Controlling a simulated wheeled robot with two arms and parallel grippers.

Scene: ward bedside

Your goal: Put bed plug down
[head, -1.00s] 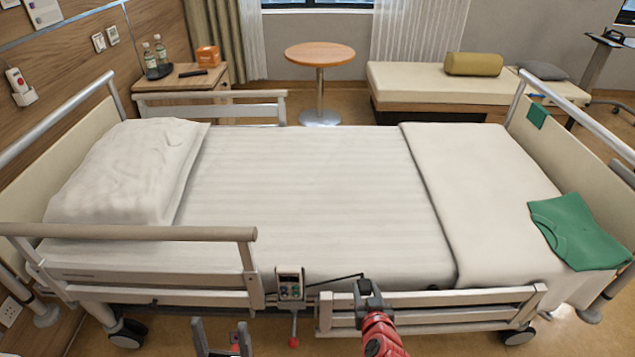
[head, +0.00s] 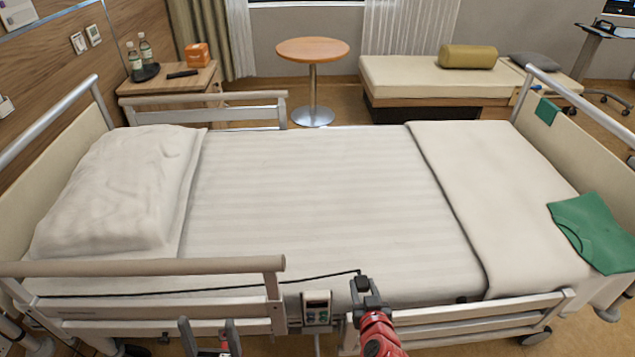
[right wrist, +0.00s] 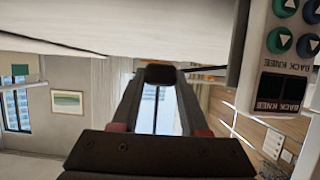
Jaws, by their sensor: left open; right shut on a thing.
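My right gripper (head: 368,288) is shut on the bed plug (head: 361,272), a small black piece, in front of the bed's near side. In the right wrist view the plug (right wrist: 160,73) is a dark block between the fingertips. Its thin black cord (head: 220,281) runs left from the plug along the near side of the bed. The cord's far end is not clear. My left gripper (head: 208,336) is open and empty, low in front of the near rail. The bed (head: 310,200) has a white striped mattress.
A control panel (head: 317,308) hangs on the near side between the rails, close to my right gripper. The near left rail (head: 140,267) is raised. A pillow (head: 120,190) and green cloth (head: 592,232) lie on the bed; its middle is clear.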

